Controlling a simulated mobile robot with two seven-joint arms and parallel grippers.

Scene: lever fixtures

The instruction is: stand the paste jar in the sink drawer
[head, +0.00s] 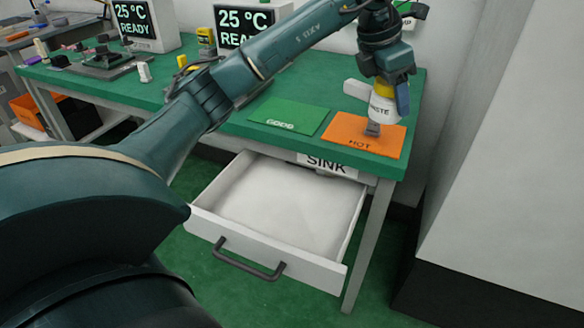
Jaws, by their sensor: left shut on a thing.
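The paste jar (383,108) is white with a yellow top and dark lettering, and looks upright. My left gripper (384,92) is shut on it from above, at the right end of the bench over the orange mat. Part of the jar is hidden by the gripper. I cannot tell whether the jar's base touches the mat. The sink drawer (238,253) is white, pulled open under the bench, with a dark bar handle. Its visible floor is bare. The SINK label (327,164) is above its back end. My right gripper is not in view.
The orange HOT mat (350,137) and a green mat (290,115) lie on the green bench top. A small grey piece (372,129) is on the orange mat. Displays reading 25 °C (243,22) stand behind. A bench leg (369,245) is right of the drawer.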

